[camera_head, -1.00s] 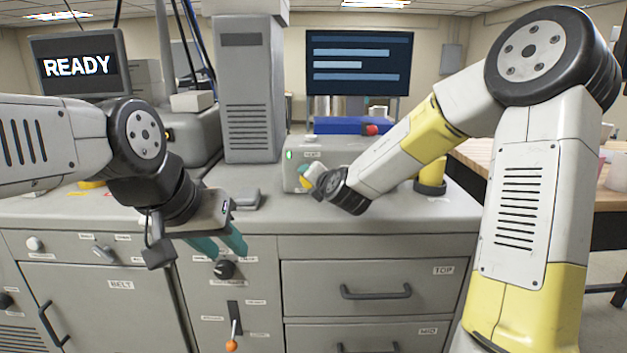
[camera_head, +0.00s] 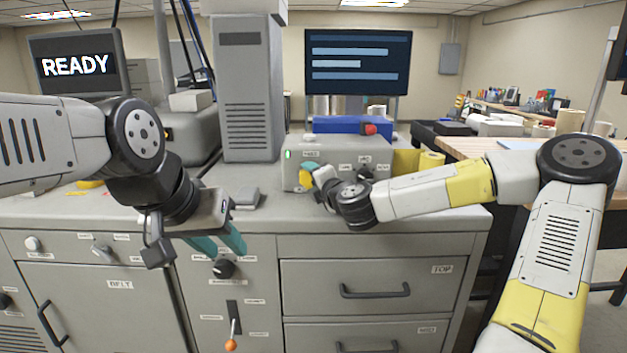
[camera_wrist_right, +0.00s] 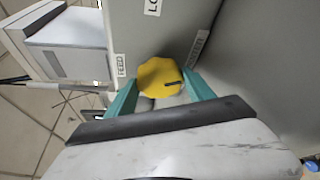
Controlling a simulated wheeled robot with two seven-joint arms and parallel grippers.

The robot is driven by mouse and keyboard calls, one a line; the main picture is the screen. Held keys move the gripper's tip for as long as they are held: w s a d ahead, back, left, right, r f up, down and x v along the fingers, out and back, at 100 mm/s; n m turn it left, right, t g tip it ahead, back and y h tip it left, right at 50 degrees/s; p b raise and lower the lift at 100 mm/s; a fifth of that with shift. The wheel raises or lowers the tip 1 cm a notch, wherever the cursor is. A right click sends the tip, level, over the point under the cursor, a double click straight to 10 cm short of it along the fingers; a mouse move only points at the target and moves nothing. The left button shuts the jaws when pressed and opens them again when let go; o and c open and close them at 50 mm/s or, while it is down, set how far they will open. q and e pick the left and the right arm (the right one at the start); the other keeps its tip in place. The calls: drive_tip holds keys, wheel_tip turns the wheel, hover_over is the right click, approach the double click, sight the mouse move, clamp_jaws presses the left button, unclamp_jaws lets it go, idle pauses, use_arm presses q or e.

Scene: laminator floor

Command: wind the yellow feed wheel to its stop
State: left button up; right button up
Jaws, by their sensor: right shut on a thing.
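The yellow feed wheel (camera_head: 306,175) is on the front of the grey laminator box (camera_head: 348,176). It also shows in the right wrist view (camera_wrist_right: 159,77), scalloped, with a dark slot mark towards its right side. My right gripper (camera_wrist_right: 160,92) is at the wheel, its teal fingers on either side of the rim, shut on it. In the head view my right gripper (camera_head: 318,178) partly hides the wheel. My left gripper (camera_head: 222,242) hangs in front of the cabinet, its two teal fingers apart with nothing between them.
A black knob (camera_head: 223,268) and an orange-tipped lever (camera_head: 231,343) are on the cabinet front below my left gripper. The left screen (camera_head: 76,66) reads READY. The counter right of the box is partly clear.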

drive_tip(key=shift+a+f, duration=0.1)
drive_tip(key=shift+f, duration=0.05)
drive_tip(key=o, duration=1.1)
drive_tip(key=shift+c, duration=0.2)
drive_tip(key=v, duration=0.8)
drive_tip(key=shift+w, duration=0.1)
